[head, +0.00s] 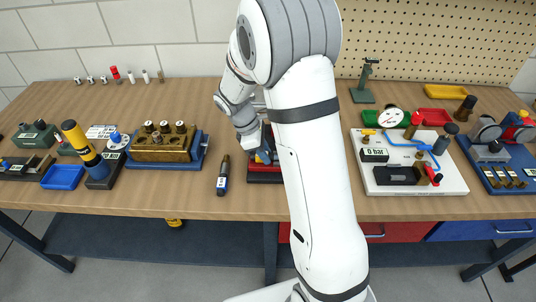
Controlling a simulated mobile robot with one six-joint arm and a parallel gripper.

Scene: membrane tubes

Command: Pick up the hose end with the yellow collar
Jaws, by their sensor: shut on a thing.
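My gripper (263,148) is at the middle of the bench, mostly hidden behind my white arm. It points down over a dark block with a red base (264,178). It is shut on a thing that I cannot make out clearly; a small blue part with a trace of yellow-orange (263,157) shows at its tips. I cannot tell whether this is the hose end with the yellow collar. No yellow collar on a hose can be clearly picked out elsewhere.
A white board (440,189) with blue tubing (408,145) and gauges lies right. A green stand (362,94) is behind. The front left bench (150,203) is clear.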

